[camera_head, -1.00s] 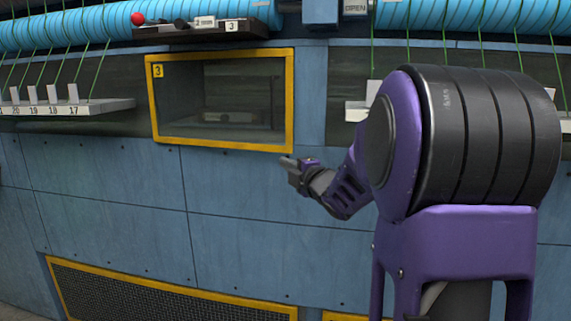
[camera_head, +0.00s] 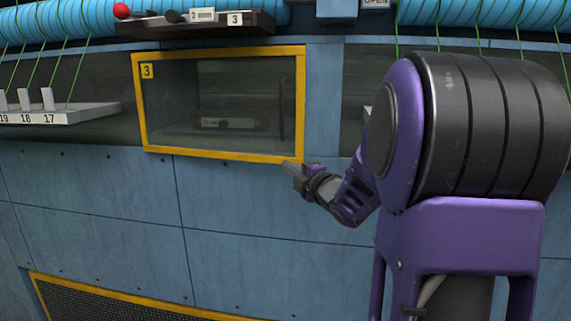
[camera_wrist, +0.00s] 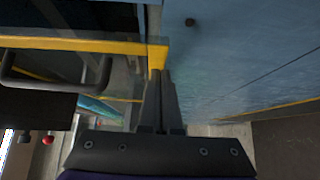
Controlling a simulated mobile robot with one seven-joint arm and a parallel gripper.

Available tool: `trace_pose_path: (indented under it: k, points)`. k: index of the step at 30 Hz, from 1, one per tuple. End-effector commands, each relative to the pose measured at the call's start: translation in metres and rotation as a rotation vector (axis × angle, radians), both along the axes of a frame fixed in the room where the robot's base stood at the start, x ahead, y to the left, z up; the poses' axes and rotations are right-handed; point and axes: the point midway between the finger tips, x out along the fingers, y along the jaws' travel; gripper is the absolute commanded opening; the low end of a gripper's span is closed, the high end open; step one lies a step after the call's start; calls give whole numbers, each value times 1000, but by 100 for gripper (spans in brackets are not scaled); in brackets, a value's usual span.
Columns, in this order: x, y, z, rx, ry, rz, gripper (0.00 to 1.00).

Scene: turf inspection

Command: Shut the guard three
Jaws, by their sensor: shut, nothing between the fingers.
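Guard three (camera_head: 222,155) is a clear panel in a yellow frame, marked 3 at its upper left, on the blue wall left of my arm. A dark upright handle shows near its right side. In the wrist view its yellow frame (camera_wrist: 70,43) crosses the upper left, with the dark handle (camera_wrist: 55,84) below. My gripper (camera_head: 287,167) is shut and empty at the guard's lower right corner. In the wrist view the fingertips (camera_wrist: 160,76) are close to the frame's corner; I cannot tell whether they touch. How far the guard stands open is unclear.
A dark shelf (camera_head: 190,27) with a red knob and numbered tags sits above the guard. A pale numbered ledge (camera_head: 75,116) is at the left. A mesh panel with a yellow edge (camera_head: 120,302) is low on the wall. The blue wall below the guard is clear.

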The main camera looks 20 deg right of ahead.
Motion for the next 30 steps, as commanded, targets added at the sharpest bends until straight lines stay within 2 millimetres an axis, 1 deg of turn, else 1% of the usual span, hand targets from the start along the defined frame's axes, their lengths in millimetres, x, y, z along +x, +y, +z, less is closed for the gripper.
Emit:
trace_pose_path:
  k: [7,17,20,25,30]
  points:
    - [-3,-3,0,0,0,-1,0]
    - [-1,-4,1,0,-1,3,0]
    - [5,-8,5,0,-7,24,0]
    - [23,-22,11,1,-18,100,0]
    - [38,-35,9,0,-15,186,0]
